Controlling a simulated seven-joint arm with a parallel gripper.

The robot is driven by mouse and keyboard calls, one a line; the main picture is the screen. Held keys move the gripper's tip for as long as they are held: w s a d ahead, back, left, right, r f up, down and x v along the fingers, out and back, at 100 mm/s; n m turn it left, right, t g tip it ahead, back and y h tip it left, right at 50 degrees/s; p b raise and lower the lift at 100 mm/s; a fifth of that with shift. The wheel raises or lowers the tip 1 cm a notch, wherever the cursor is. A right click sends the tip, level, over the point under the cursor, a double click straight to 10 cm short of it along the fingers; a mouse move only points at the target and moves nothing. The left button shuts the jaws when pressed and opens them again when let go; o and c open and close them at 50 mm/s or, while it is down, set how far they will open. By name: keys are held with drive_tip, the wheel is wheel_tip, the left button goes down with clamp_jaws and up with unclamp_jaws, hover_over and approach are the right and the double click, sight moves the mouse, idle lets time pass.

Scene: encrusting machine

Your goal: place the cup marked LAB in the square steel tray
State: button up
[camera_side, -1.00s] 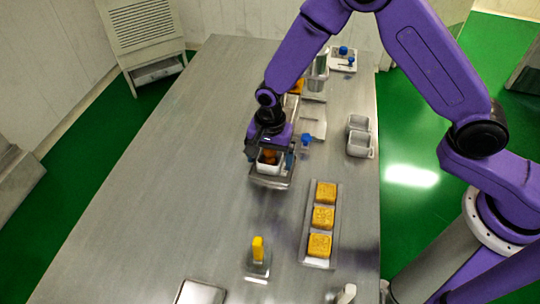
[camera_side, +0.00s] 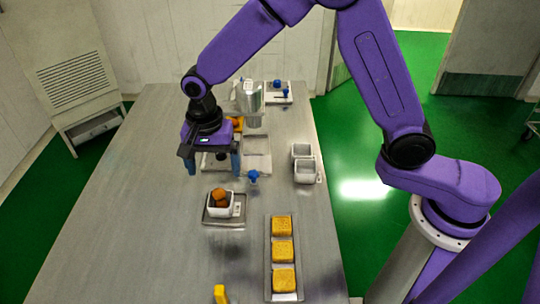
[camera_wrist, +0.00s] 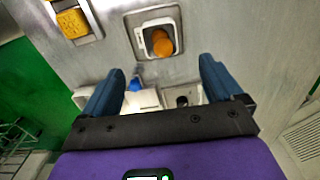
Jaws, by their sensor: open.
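A small white cup (camera_side: 217,211) with brown balls in it stands upright inside the square steel tray (camera_side: 222,225) in the side view. A small label shows on the cup's right side, but its letters are too small to read. The wrist view shows the cup with an orange-brown ball in it, on the tray (camera_wrist: 134,36). My gripper (camera_side: 213,165) is open and empty, raised above and behind the cup, apart from it. Its two blue fingers also show spread wide in the wrist view (camera_wrist: 162,70).
A long tray (camera_side: 284,296) with three yellow square pieces lies to the front right. White containers (camera_side: 304,170) stand at the right edge. A metal vessel (camera_side: 250,98) and a blue knob (camera_side: 253,176) are behind. The table's left side is clear.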

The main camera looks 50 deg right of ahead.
drive_tip(key=shift+r, duration=0.1)
drive_tip(key=s+d+r+n, duration=0.3)
drive_tip(key=s+d+n, duration=0.7)
drive_tip(key=s, duration=0.3)
drive_tip(key=s+d+r+n, duration=0.4)
drive_tip(key=s+d+n, duration=0.6)
drive_tip(key=s+n, duration=0.2)
drive_tip(key=shift+s+r, duration=0.2)
drive_tip(key=shift+s, duration=0.75)
